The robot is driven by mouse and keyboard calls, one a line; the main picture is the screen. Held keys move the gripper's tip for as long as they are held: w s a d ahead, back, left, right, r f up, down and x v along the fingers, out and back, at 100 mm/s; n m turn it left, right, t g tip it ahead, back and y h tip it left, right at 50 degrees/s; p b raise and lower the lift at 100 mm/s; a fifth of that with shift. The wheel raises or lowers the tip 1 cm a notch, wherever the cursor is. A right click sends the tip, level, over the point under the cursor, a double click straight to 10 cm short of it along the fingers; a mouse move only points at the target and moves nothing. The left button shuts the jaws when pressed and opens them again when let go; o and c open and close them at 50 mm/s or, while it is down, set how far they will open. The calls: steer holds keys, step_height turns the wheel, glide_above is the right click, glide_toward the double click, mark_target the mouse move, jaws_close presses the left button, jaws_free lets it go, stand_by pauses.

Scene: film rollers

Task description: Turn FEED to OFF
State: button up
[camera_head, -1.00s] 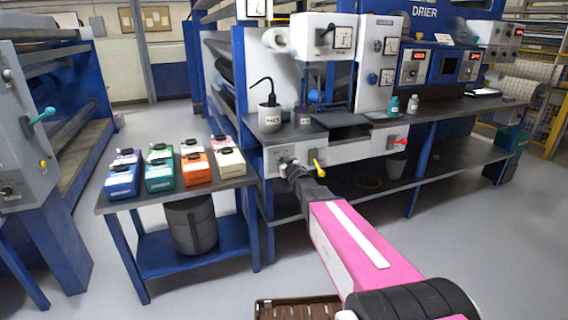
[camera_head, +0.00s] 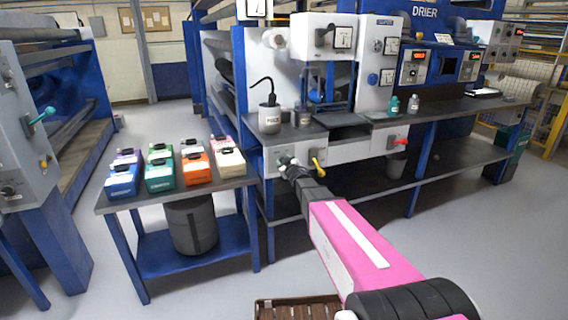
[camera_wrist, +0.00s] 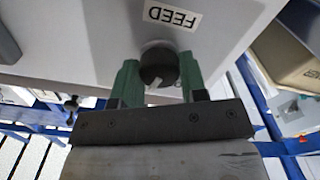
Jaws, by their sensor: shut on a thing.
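The FEED knob (camera_wrist: 159,66) is a round black knob with a pale pointer mark, on a light grey panel in the wrist view. The FEED label (camera_wrist: 172,16) shows upside down next to it. My gripper (camera_wrist: 160,80) has its two green fingers on either side of the knob, shut on it. The pointer mark shows toward the lower left of the knob in the wrist view. In the head view my gripper (camera_head: 287,163) is at the left end of the white front panel (camera_head: 345,151), and it hides the knob there.
A yellow lever (camera_head: 317,165) sticks out just right of my gripper, and a red lever (camera_head: 400,141) is further right. Open floor lies in front of the bench.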

steer(key=shift+a+f+n, duration=0.1)
steer(key=shift+n, duration=4.2)
steer(key=o, duration=0.9)
steer(key=shift+s, duration=0.1)
steer(key=v, duration=1)
steer(key=shift+s, duration=0.35)
